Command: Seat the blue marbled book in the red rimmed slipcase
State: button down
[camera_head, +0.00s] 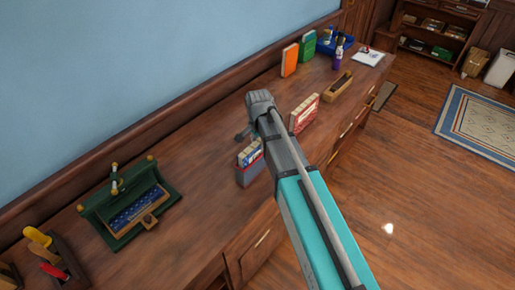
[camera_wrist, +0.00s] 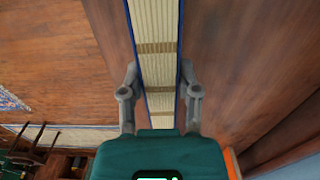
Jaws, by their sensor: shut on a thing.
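My gripper (camera_wrist: 160,95) is shut on a blue-edged book (camera_wrist: 158,30) in the wrist view. One finger lies on each side of it. Its cream page edge, crossed by tan bands, faces the camera between thin blue covers, so the marbling is hidden. In the head view my gripper (camera_head: 244,133) is mostly behind my arm, and I cannot make out the held book there. A red-edged, cream-topped case (camera_head: 304,113) stands upright on the counter right of my arm. It looks like the red rimmed slipcase, but its opening is not clear.
A grey-blue case (camera_head: 249,170) with a blue and cream top stands close left of my arm. A green stand (camera_head: 125,215) is further left. A wooden tray (camera_head: 338,88), orange book (camera_head: 290,60), green book (camera_head: 307,47) and purple bottle (camera_head: 338,55) stand toward the far end.

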jog(key=shift+f, duration=0.45)
jog(key=shift+f+b, duration=0.2)
jog(key=shift+b, duration=0.15)
jog(key=shift+c, duration=1.6)
grip_release()
jog(key=shift+r, duration=0.1)
jog(key=shift+r, duration=0.15)
notch_tip(320, 180, up, 12)
jog(key=p, duration=1.2)
